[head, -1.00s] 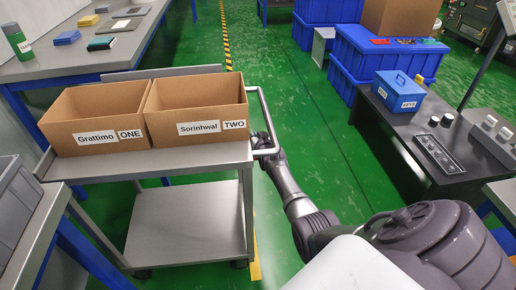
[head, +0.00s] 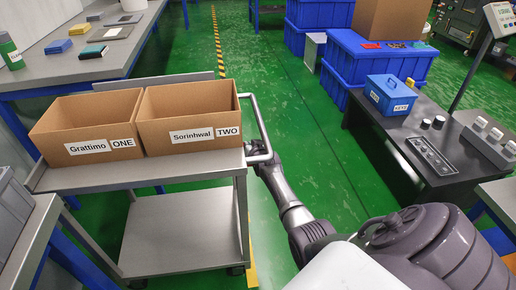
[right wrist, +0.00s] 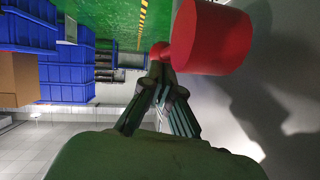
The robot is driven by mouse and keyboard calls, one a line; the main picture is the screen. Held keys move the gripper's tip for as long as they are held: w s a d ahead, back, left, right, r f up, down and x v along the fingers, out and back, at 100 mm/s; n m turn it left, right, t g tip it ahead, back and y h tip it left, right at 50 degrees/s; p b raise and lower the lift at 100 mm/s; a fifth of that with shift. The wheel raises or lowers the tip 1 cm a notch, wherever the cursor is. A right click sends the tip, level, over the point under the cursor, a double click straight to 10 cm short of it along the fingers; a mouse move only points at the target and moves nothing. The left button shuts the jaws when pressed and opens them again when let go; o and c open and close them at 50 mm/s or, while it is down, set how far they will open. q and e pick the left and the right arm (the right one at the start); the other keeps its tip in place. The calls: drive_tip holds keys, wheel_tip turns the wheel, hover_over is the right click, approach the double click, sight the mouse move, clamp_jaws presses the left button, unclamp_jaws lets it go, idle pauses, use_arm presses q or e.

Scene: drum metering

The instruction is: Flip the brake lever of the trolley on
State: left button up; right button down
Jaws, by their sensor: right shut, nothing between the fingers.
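The grey trolley (head: 185,172) stands at left centre in the head view, with a bent tube handle (head: 259,118) on its right side. A red cylinder with a smaller red knob at its left end, apparently the brake lever (right wrist: 210,38), fills the upper middle of the right wrist view. My right gripper (right wrist: 159,70) is shut and empty, its tips right by the small red knob; I cannot tell whether they touch. In the head view my right arm reaches the handle's near corner, where the fingers are mostly hidden. My left gripper is not in view.
Two open cardboard boxes, labelled ONE (head: 88,125) and TWO (head: 190,120), stand on the trolley's top. A black table with a blue KEYS box (head: 390,95) is at right. Blue crates (head: 375,62) stand behind it. Green floor between is clear.

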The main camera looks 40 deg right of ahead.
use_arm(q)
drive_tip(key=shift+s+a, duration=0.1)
use_arm(e)
drive_tip(key=s+a, duration=0.2)
drive_tip(key=s, duration=0.4)
drive_tip(key=s+a+r, duration=0.1)
drive_tip(key=s+a, duration=0.2)
drive_tip(key=s, duration=0.3)
drive_tip(key=shift+s+r, duration=0.3)
